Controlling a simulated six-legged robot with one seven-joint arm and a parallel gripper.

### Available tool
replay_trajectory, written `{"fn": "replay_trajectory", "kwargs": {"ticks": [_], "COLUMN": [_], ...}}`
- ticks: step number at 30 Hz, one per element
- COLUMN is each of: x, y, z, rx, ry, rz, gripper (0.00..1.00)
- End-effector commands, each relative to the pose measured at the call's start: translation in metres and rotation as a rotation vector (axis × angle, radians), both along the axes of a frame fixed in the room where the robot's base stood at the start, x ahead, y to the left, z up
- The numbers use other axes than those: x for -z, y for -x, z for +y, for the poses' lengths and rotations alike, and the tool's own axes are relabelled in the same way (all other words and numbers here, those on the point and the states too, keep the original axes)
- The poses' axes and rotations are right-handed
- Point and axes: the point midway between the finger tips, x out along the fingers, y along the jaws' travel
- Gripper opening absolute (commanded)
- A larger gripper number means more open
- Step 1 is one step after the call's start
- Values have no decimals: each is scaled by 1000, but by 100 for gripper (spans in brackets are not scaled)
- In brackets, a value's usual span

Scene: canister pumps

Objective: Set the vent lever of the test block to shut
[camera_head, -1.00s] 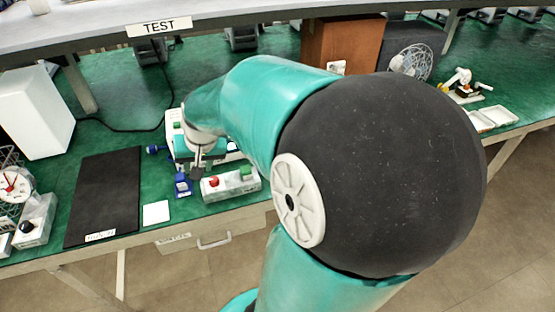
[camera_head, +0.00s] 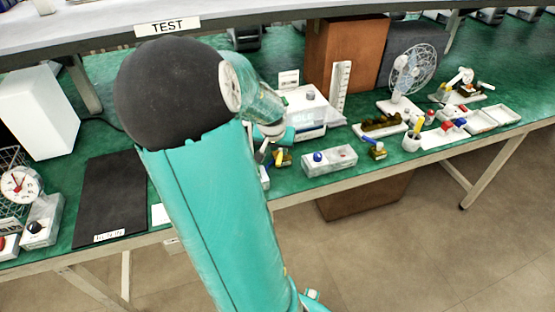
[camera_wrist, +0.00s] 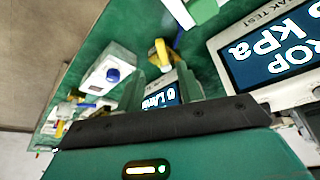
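A yellow lever on a small brass-coloured block (camera_head: 281,158) stands on the green bench just right of my gripper (camera_head: 267,150). In the wrist view the yellow lever (camera_wrist: 163,52) shows beyond the gap between my fingers (camera_wrist: 161,76), apart from them. My arm hides the bench area left of the gripper in the head view. No label marks the vent lever or its setting.
A box with a blue button (camera_head: 330,159) stands right of the gripper. A leak-test display (camera_wrist: 275,55) is close on the right in the wrist view. A fan (camera_head: 414,70), a cup (camera_head: 411,142) and white trays (camera_head: 492,119) stand farther right. A black mat (camera_head: 105,195) lies left.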

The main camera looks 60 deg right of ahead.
Motion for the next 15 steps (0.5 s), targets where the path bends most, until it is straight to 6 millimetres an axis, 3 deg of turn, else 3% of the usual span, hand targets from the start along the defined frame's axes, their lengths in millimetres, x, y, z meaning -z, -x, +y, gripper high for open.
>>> {"fn": "replay_trajectory", "kwargs": {"ticks": [15], "x": [69], "y": [-9], "z": [-27], "rx": [2], "ry": [0], "rz": [1], "gripper": [36]}}
